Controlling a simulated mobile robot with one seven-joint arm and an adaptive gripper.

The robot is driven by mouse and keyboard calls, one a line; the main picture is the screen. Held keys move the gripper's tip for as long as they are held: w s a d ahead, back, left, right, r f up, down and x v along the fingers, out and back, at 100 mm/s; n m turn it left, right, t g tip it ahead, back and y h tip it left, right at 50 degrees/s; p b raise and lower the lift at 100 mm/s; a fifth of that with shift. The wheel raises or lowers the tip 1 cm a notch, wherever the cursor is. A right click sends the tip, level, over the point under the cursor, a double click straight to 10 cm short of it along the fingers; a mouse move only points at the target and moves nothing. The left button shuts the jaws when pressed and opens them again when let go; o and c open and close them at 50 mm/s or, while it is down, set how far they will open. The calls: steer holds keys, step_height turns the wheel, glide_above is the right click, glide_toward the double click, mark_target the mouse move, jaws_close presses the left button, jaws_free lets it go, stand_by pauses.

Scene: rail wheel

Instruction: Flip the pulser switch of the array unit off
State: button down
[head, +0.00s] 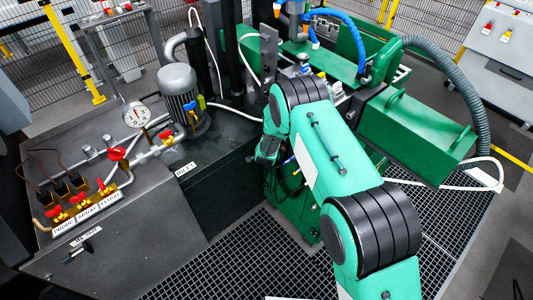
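My teal arm rises from the bottom right and bends over beside a green machine (415,135). Its far end shows only as a small dark and teal part beside the upper link; my gripper's fingers are not visible. I cannot pick out a pulser switch. The label plate (88,212) on the left bench appears to read PROBE, ARRAY and FLUSH, below several red-handled valves (80,200). Which part is the array unit is not clear, and the arm covers part of the green machine.
A dark bench (140,215) at left carries a pressure gauge (136,114), pipes and a grey motor (178,85). Floor grating (255,260) is open in front. A light cabinet (500,50) stands at the back right.

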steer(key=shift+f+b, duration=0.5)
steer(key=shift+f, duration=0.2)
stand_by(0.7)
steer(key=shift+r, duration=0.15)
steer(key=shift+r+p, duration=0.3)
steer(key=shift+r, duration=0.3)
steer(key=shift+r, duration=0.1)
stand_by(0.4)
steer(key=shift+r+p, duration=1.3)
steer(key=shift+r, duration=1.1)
